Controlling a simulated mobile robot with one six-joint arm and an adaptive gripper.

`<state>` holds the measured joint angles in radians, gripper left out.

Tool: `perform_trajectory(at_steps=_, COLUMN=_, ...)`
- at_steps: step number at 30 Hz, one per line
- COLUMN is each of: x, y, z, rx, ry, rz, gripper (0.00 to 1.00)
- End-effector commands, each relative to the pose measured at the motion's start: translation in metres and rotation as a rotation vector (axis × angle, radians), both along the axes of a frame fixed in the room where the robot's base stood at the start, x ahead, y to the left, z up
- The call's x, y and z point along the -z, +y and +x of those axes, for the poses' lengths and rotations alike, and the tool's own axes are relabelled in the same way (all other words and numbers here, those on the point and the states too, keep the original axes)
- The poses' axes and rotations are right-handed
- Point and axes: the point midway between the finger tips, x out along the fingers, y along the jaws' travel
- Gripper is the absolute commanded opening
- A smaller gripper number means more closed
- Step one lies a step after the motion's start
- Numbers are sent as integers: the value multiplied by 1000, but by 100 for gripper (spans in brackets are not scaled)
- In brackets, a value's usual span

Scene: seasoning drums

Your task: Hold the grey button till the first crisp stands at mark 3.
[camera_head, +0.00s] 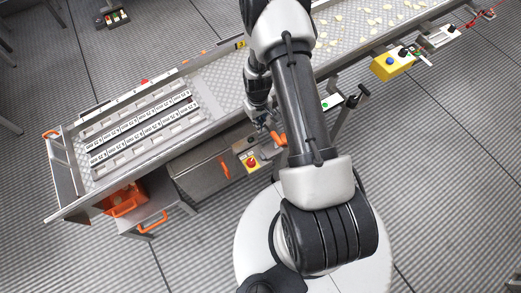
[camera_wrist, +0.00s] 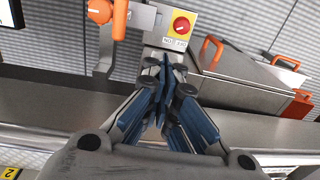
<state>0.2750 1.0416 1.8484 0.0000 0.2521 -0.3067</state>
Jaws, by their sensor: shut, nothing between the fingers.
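My gripper (camera_wrist: 165,65) is shut and empty, its blue-padded fingertips together in the wrist view. The fingertips are over the grey control box (camera_wrist: 152,45), beside a red button (camera_wrist: 181,25) on a yellow plate. I cannot make out the grey button; the fingers may cover it, and contact is not clear. In the head view the box's red button (camera_head: 251,162) shows left of my arm. Pale crisps (camera_head: 372,21) lie scattered on the belt at the upper right. My arm hides part of the belt. A yellow mark tag (camera_head: 240,44) stands on the far rail; I cannot read it surely.
An orange-handled lever (camera_wrist: 119,20) stands close left of the fingers in the wrist view. Orange handles (camera_wrist: 211,52) and metal bins are to the right. A yellow box with a blue button (camera_head: 391,63) is at the upper right. Printed strips (camera_head: 140,128) lie at the belt's left end.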

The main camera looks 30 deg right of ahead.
Motion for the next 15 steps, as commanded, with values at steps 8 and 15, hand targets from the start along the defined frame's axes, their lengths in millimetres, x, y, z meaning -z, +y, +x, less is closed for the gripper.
perform_trajectory(at_steps=8, x=6, y=0, z=0, rx=-1, ry=0, rz=0, gripper=0)
perform_trajectory(at_steps=15, x=46, y=0, z=-1, rx=-2, ry=2, rz=1, gripper=0)
